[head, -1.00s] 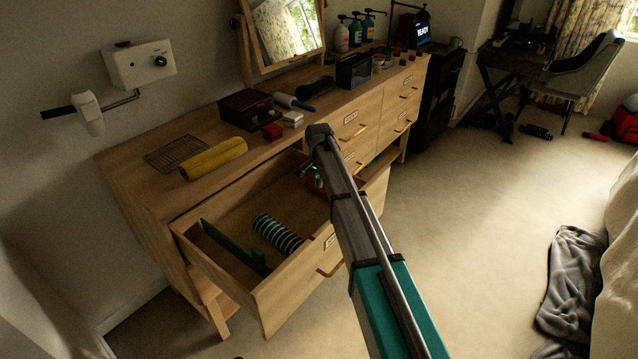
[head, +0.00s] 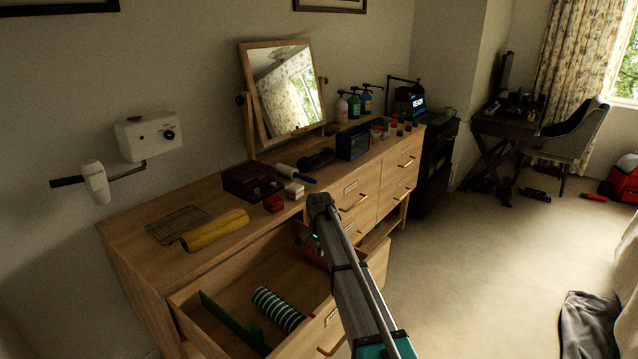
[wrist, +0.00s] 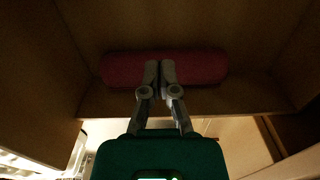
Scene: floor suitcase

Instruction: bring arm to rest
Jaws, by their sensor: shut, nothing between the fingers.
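My gripper (wrist: 160,68) shows in the wrist view with its two fingers together and nothing between them. A dark red roll (wrist: 115,70) lies crosswise just beyond the fingertips; I cannot tell whether they touch it. In the head view my arm reaches over the open drawer (head: 240,335) of the wooden dresser, and its wrist hangs down at the drawer's back right part. The fingers are hidden there behind the arm. A bit of red shows beside the wrist in the drawer.
The drawer also holds a green-and-white striped roll (head: 278,308) and a long green piece (head: 232,322). On the dresser top are a yellow roll (head: 215,230), a dark box (head: 252,180), a mirror (head: 283,90) and several bottles. Open carpet (head: 470,270) lies to the right.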

